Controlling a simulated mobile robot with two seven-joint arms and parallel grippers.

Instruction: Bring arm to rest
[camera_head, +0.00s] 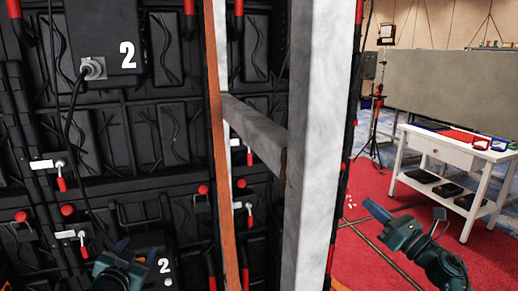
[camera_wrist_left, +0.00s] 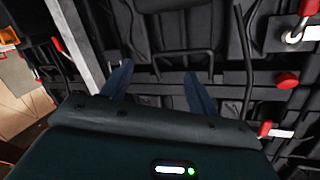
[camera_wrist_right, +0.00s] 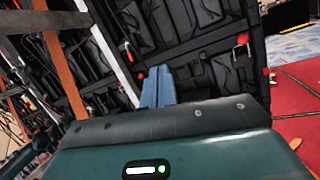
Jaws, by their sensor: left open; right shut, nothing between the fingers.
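My left gripper (camera_head: 136,249) is low at the left in the head view, in front of the black video wall panels (camera_head: 110,160). In the left wrist view its two blue fingers (camera_wrist_left: 156,78) stand apart with nothing between them. My right gripper (camera_head: 370,204) is at the lower right in the head view, over the red carpet and to the right of the grey-white upright. In the right wrist view its blue fingers (camera_wrist_right: 158,80) are together and hold nothing. Most of my left arm is outside the head view.
A grey-white upright (camera_head: 322,130) with a crossbar (camera_head: 255,133) and an orange-brown post (camera_head: 222,200) stand between my grippers. Red-handled latches (camera_head: 60,178) and a black box marked 2 (camera_head: 100,35) are on the wall. A white table (camera_head: 462,157) stands right on red carpet (camera_head: 365,260).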

